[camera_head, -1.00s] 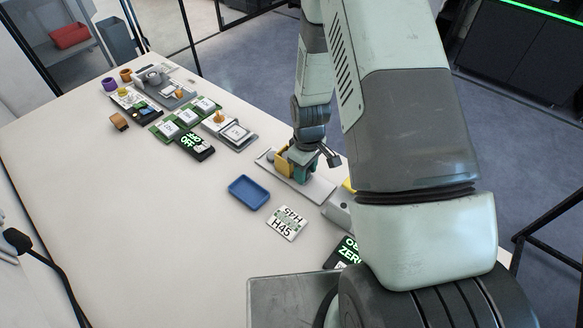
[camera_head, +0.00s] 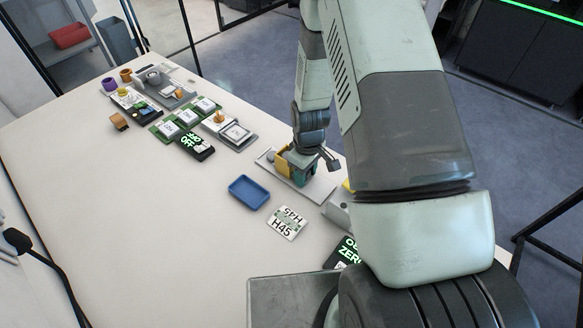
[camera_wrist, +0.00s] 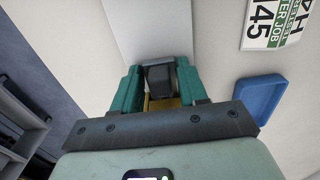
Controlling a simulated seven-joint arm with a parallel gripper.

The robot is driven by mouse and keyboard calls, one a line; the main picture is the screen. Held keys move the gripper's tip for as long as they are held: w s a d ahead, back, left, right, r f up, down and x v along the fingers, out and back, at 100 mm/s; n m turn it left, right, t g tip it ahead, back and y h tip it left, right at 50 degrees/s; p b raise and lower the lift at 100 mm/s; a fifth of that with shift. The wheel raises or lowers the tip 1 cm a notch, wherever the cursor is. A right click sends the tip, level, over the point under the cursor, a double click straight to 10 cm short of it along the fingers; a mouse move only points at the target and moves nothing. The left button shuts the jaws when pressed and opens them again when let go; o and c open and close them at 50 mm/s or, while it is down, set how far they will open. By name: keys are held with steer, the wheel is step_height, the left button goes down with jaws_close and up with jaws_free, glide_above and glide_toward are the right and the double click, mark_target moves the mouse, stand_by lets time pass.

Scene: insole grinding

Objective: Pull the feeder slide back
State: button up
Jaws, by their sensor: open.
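The feeder is a light grey plate (camera_head: 318,190) near the table's far right edge, with a yellow part (camera_head: 281,160) standing on it. In the wrist view, a dark grey block (camera_wrist: 160,78), seemingly the slide's handle, stands on the plate (camera_wrist: 150,30) with a bit of the yellow part (camera_wrist: 163,103) behind it. My gripper (camera_wrist: 160,80) is open, its teal fingers on either side of the block. Whether they touch it is not clear. In the head view my gripper (camera_head: 298,169) is low over the plate and hides much of the feeder.
A blue tray (camera_head: 249,192) and a white sign card (camera_head: 287,223) lie beside the feeder. A black card with green lettering (camera_head: 345,252) is nearer. Several fixtures (camera_head: 185,120) fill the far left of the table. The left middle of the table is clear.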

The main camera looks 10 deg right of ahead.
mark_target(323, 191)
steer(key=shift+c, duration=0.3)
steer(key=c, duration=0.4)
steer(key=shift+s+d, duration=2.2)
steer(key=o, duration=0.5)
steer(key=shift+c, duration=0.2)
step_height(323, 191, up, 7)
steer(key=shift+r, duration=0.1)
